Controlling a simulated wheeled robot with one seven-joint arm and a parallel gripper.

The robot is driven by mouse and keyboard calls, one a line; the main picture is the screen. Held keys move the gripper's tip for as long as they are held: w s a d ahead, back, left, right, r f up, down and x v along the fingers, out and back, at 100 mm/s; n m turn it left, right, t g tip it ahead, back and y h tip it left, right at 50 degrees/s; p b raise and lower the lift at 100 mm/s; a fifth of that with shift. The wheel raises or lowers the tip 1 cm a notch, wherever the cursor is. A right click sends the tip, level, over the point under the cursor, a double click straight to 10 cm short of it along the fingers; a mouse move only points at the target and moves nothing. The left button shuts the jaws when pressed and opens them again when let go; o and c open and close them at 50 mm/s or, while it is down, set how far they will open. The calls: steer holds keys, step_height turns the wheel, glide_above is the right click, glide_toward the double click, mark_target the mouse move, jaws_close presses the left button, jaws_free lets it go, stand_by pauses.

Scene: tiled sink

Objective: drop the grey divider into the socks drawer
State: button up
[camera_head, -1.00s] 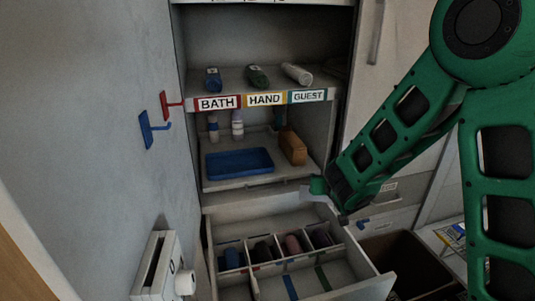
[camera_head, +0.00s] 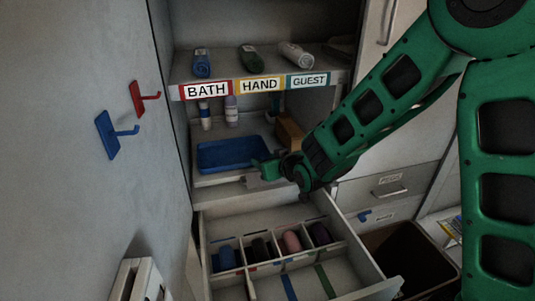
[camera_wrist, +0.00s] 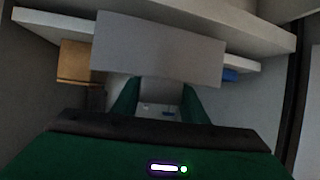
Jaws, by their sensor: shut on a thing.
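My gripper (camera_head: 266,171) is shut on the grey divider, a flat plain panel (camera_wrist: 160,47) that spans the upper middle of the wrist view. In the head view only a small pale part of the divider (camera_head: 252,181) shows beside the fingers. They hold it in front of the blue tray's shelf, above and behind the open socks drawer (camera_head: 372,288). The drawer's rear row has narrow compartments with rolled socks: blue (camera_head: 227,258), dark, pink (camera_head: 292,241) and dark purple (camera_head: 320,234). Blue and green stripes mark the drawer floor in front of them.
A shelf labelled BATH, HAND and GUEST (camera_head: 260,86) holds rolled towels above. A blue tray (camera_head: 235,155), bottles and an orange-brown box (camera_head: 289,133) stand on the lower shelf. Red and blue hooks (camera_head: 115,135) stick out from the left wall. A brown bin (camera_head: 410,262) stands right.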

steer(key=shift+f, duration=1.05)
steer(key=o, duration=1.2)
steer(key=shift+c, duration=0.2)
steer(key=shift+s, duration=0.1)
steer(key=v, duration=1)
steer(key=shift+s+d, duration=0.2)
steer(key=shift+r, duration=0.1)
